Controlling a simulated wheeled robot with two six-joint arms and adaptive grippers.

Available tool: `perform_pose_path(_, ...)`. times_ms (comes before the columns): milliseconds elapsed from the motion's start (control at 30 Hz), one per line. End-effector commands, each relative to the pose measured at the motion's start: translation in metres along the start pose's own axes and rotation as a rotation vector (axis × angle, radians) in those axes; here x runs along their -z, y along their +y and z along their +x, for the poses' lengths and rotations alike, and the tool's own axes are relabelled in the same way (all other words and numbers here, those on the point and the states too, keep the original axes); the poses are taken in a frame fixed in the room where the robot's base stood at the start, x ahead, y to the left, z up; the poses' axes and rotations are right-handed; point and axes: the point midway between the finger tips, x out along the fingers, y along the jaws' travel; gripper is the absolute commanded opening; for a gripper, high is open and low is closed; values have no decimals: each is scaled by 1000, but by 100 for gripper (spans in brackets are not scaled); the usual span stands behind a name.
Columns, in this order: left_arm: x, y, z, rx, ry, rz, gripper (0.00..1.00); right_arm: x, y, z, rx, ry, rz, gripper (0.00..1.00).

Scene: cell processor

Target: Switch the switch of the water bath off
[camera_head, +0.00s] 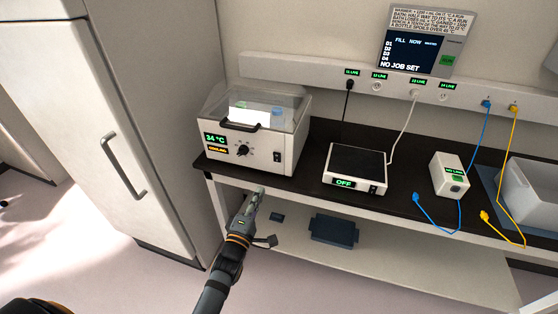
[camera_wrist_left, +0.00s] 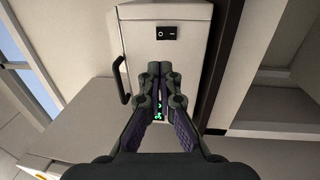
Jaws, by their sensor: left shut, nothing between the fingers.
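The water bath (camera_head: 235,145) is a white box with a clear lid at the left end of the dark bench. Its front has a green lit display reading 34 °C, an amber label, a black knob and, at the right, a black rocker switch (camera_head: 277,157). The left wrist view shows the switch (camera_wrist_left: 168,33) with its O and I marks; which side is pressed I cannot tell. My left gripper (camera_head: 257,193) is shut and empty, in front of and below the bath, apart from the switch. In the wrist view its fingers (camera_wrist_left: 163,72) hide the knob. My right gripper is not in view.
A hot plate (camera_head: 356,163) reading OFF stands right of the bath, then a small white box (camera_head: 449,174) with cables and a grey tub (camera_head: 528,190). A lower shelf (camera_head: 395,262) holds a dark blue item. A white cabinet (camera_head: 110,110) stands at the left.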

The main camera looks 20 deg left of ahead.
Motion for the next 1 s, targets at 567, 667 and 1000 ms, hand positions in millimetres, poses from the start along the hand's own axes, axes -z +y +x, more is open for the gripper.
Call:
perform_pose_path(567,0,1,51,-1,0,3,0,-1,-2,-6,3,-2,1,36)
perform_pose_path(667,0,0,73,0,0,3,0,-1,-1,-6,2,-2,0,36)
perform_pose_path(1000,0,-2,130,2,0,2,0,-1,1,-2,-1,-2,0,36)
